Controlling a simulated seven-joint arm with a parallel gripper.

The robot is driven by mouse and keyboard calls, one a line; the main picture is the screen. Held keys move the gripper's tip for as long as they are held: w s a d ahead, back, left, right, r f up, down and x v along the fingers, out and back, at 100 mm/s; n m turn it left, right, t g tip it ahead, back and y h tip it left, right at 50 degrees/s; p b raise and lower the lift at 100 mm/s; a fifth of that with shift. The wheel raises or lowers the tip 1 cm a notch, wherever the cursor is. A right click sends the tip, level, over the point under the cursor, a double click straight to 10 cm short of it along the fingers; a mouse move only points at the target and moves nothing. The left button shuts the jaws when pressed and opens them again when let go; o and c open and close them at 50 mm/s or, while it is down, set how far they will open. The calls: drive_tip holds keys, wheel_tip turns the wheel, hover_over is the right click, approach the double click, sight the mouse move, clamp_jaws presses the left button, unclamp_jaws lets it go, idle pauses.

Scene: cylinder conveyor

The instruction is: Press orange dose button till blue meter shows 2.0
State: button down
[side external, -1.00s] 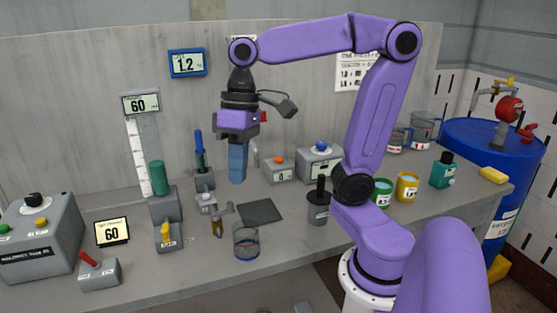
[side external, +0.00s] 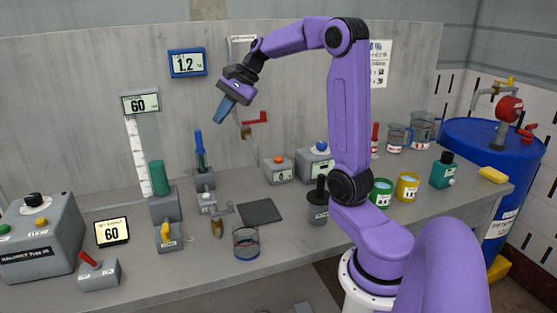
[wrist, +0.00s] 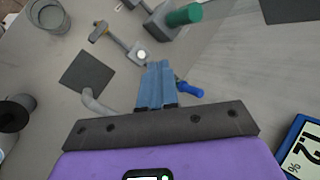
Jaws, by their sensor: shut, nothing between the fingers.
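The orange dose button (side external: 278,159) sits on a small grey box (side external: 279,174) on the bench, near the back wall. The blue-framed meter (side external: 187,63) on the wall reads 1.2; part of it shows in the wrist view (wrist: 303,150). My gripper (side external: 222,119) is shut and empty, with its blue fingers tilted down and to the left. It is raised well above the bench, up and left of the button and apart from it. In the wrist view the shut fingers (wrist: 157,72) point toward the bench; the orange button is not seen there.
A blue-handled valve (side external: 199,150) and a green cylinder (side external: 157,177) stand left of the button. A red-handled tap (side external: 255,119) is on the wall behind. A glass beaker (side external: 246,243) and a dark flat pad (side external: 260,212) lie in front. A box with a blue knob (side external: 320,147) is to the right.

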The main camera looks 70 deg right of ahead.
drive_tip(key=d+m+t+h, duration=0.2)
drive_tip(key=d+m, duration=0.5)
drive_tip(key=d, duration=0.8)
drive_tip(key=m+t+h, duration=0.2)
drive_tip(key=m+h, duration=0.1)
drive_tip(key=m, duration=0.2)
hover_over(281, 159)
drive_tip(key=f, duration=0.2)
wheel_tip(281, 159, down, 10)
drive_tip(key=shift+a, duration=0.2)
drive_tip(key=shift+f, duration=4.4)
drive_tip(key=shift+f, duration=0.1)
drive_tip(key=shift+f, duration=0.3)
